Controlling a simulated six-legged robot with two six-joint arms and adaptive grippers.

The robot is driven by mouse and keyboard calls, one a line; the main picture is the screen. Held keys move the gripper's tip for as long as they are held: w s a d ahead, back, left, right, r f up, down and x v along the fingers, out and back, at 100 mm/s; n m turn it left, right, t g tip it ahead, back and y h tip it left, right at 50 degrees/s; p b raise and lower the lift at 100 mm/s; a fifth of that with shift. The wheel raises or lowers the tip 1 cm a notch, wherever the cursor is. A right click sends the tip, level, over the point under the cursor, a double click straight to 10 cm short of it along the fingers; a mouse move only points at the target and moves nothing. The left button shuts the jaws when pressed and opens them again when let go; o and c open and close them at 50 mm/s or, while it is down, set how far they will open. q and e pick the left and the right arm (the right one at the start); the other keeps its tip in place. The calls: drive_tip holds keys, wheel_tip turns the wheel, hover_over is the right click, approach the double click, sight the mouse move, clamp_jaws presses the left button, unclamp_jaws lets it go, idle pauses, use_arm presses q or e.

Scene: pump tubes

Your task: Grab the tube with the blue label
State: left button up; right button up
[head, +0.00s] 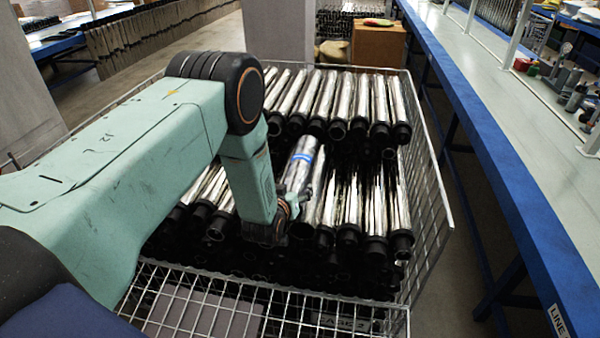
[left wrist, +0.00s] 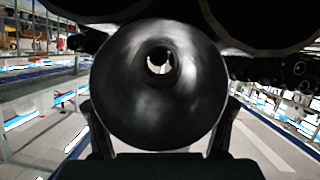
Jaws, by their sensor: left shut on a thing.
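The tube with the blue label (head: 304,168) lies in the wire crate (head: 438,195), slightly raised and tilted among the other silver tubes. My left gripper (head: 287,207) is at its near end, partly hidden behind my own arm. In the left wrist view the dark round end of a tube (left wrist: 158,100) fills the middle, between the two fingers of my left gripper (left wrist: 158,135). The fingers are shut on it. The blue label does not show in that view. My right gripper is not in view.
Several silver tubes with black ends (head: 350,205) lie close on both sides, with another row (head: 335,100) behind. The crate's wire front (head: 200,300) and side walls stand around them. A long blue-edged table (head: 520,170) runs along the right.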

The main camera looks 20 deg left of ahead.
use_arm(q)
drive_tip(key=shift+w+a, duration=0.1)
drive_tip(key=shift+a, duration=0.05)
drive_tip(key=c, duration=0.7)
drive_tip(key=shift+w, duration=0.1)
drive_tip(key=shift+c, duration=0.8)
